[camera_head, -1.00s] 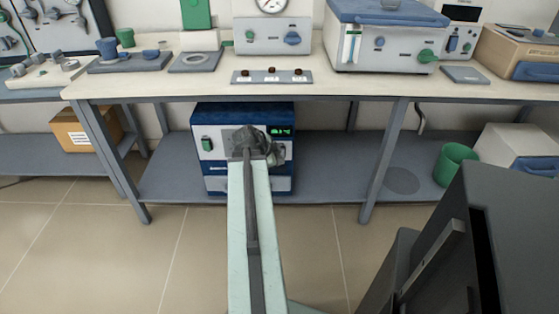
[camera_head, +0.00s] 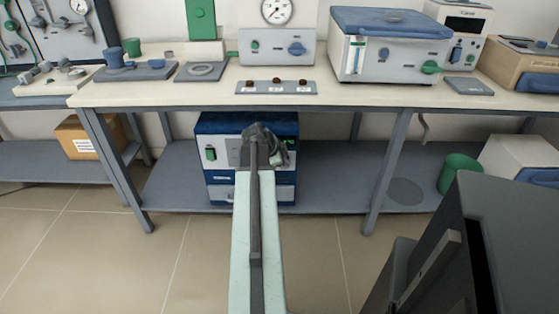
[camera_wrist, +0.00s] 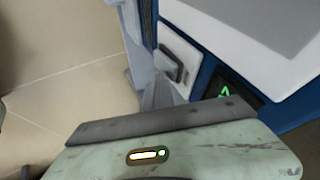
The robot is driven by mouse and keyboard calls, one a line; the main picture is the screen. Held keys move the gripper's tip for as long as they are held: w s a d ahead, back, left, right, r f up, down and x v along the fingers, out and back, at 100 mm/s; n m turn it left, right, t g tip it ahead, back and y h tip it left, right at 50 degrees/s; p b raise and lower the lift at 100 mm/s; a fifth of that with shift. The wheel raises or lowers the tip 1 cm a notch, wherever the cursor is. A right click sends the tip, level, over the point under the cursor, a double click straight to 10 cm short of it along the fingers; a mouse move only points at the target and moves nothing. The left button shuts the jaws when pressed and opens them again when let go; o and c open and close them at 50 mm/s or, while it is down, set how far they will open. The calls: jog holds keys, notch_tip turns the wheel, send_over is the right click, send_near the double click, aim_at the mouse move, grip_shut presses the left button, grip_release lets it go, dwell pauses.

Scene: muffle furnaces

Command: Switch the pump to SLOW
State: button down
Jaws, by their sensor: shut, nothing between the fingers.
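No label reading SLOW is legible, and I cannot tell for certain which unit is the pump. A blue and white unit (camera_head: 247,122) stands on the shelf under the bench, with a green switch (camera_head: 210,153) at the left of its front. My gripper (camera_head: 266,145) is shut and empty, in front of this unit's upper right front, covering its display in the head view. The wrist view shows a white panel with a dark grey raised switch (camera_wrist: 171,66) and a small display with a green sign (camera_wrist: 225,91). Contact cannot be judged.
A bench leg (camera_head: 386,172) and a green bin (camera_head: 459,174) are to the right. A dark cabinet (camera_head: 445,245) fills the lower right.

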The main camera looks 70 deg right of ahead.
jog(key=shift+w+a+r+p, duration=0.15)
jog(key=shift+w+r+p, duration=0.35)
jog(key=shift+r+p, duration=0.25)
jog(key=s+a+p+v, duration=0.1)
jog(key=p+v, duration=0.8)
jog(key=v, duration=0.3)
jog(key=shift+s+f, duration=0.1)
